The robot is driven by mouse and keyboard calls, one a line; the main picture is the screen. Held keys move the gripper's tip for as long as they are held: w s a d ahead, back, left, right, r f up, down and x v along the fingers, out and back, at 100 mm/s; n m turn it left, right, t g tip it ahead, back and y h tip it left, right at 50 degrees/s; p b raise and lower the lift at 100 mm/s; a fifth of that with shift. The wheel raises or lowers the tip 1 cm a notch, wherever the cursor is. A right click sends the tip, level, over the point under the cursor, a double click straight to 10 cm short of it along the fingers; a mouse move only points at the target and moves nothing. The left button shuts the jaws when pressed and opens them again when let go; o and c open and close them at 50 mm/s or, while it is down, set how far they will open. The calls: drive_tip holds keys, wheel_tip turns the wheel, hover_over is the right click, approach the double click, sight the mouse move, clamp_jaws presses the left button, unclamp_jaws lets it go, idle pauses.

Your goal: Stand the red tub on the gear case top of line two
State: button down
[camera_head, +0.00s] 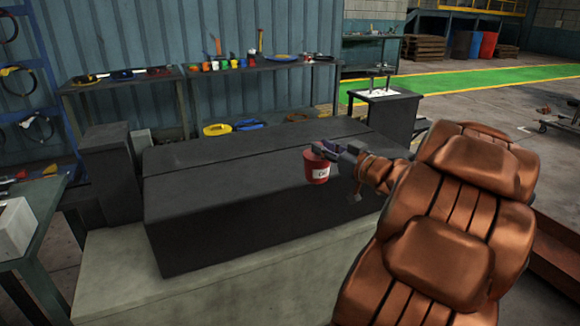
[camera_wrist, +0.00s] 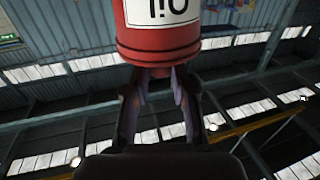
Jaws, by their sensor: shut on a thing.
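The red tub (camera_head: 317,172), with a white label, is in my gripper (camera_head: 325,147), in front of the long dark casing (camera_head: 215,220) in the head view. The tub hangs below the fingers and looks roughly upright. In the wrist view the tub (camera_wrist: 140,45) shows at the top, with the fingers of my gripper (camera_wrist: 160,78) closed at it. A gap between tub and casing cannot be judged for sure. The long casing has a flat dark top, empty where it shows. No marking tells me which surface is the gear case top of line two.
A dark box (camera_head: 110,170) stands left of the casing. A stand with a pale top (camera_head: 380,94) carries metal posts at the back right. Behind are benches with tools and coloured cups (camera_head: 215,64). A pale plinth (camera_head: 110,280) runs along the front. A white box (camera_head: 14,228) is at left.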

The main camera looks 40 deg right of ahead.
drive_tip(key=w+d+f+b, duration=0.1)
drive_tip(key=w+d+f, duration=0.1)
drive_tip(key=w, duration=0.5)
drive_tip(key=w+d+f, duration=0.3)
drive_tip(key=w, duration=0.4)
drive_tip(key=shift+w+d+b, duration=0.2)
drive_tip(key=shift+w+b, duration=0.15)
drive_tip(key=shift+f, duration=0.15)
drive_tip(key=c, duration=0.9)
unclamp_jaws()
drive_tip(key=shift+c, duration=0.2)
drive_tip(key=s, duration=1.2)
drive_tip(key=shift+a+p, duration=0.4)
drive_tip(key=shift+a, duration=0.05)
